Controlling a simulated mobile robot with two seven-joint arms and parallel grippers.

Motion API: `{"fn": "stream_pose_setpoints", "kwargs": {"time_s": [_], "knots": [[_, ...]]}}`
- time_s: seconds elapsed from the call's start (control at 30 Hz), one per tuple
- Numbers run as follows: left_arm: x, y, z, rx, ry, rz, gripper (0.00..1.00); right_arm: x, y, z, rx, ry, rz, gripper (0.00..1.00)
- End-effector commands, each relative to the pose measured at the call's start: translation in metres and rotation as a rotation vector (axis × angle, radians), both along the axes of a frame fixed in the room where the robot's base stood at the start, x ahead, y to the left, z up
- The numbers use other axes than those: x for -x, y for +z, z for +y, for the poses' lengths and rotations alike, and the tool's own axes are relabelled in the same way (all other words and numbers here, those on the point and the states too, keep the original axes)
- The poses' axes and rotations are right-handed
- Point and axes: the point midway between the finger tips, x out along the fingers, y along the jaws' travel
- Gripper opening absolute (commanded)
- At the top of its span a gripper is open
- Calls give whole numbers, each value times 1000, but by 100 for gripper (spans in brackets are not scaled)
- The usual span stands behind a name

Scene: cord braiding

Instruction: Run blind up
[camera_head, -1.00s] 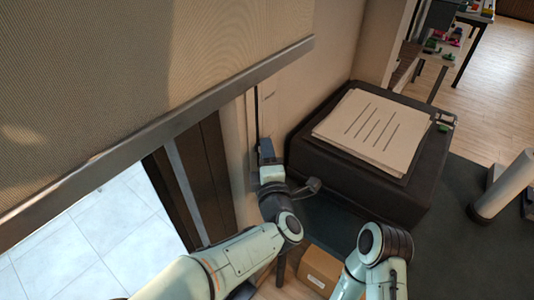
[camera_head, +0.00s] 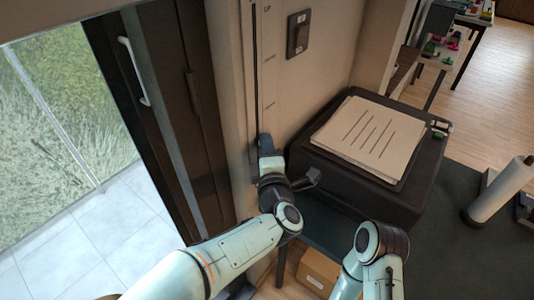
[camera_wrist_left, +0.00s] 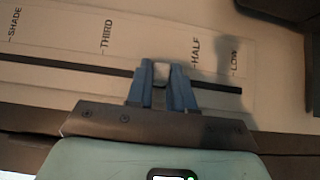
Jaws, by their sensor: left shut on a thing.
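A grey bar (camera_head: 70,14), which looks like the blind's bottom bar, crosses the top left corner of the head view. The rest of the blind is out of view. A wall panel carries a dark vertical slot (camera_head: 256,70) with marks beside it. In the left wrist view the slot (camera_wrist_left: 60,62) has the labels SHADE, THIRD, HALF and LOW. My left gripper (camera_head: 266,146) is at the slot's lower part. Its blue fingers (camera_wrist_left: 161,74) are shut on a small pale knob (camera_wrist_left: 161,70), between THIRD and HALF.
A wall switch (camera_head: 298,33) is right of the slot. A black cabinet (camera_head: 425,185) with stacked sheets (camera_head: 370,140) stands close right of my left wrist. A cardboard box (camera_head: 318,268) is below. A dark door frame (camera_head: 180,110) and glass are to the left.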

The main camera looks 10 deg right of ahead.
Motion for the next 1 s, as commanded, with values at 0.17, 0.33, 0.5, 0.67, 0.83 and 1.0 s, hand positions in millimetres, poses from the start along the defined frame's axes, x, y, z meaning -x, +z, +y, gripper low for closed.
{"fn": "stream_pose_setpoints", "kwargs": {"time_s": [0.17,0.33,0.5,0.67,0.83,1.0], "knots": [[0,68,0,8,0,-19,0,10,33,0,-6,9,40,43],[0,109,0,7,-1,-17,0,16,54,1,-11,16,70,43],[0,137,0,7,0,-16,0,8,72,0,-10,14,58,43],[0,149,0,5,0,-13,0,5,81,0,-9,15,53,43],[0,151,0,4,-1,-10,0,4,82,0,-10,15,53,43],[0,150,-1,4,-1,-9,0,5,82,0,-9,15,53,43]]}}
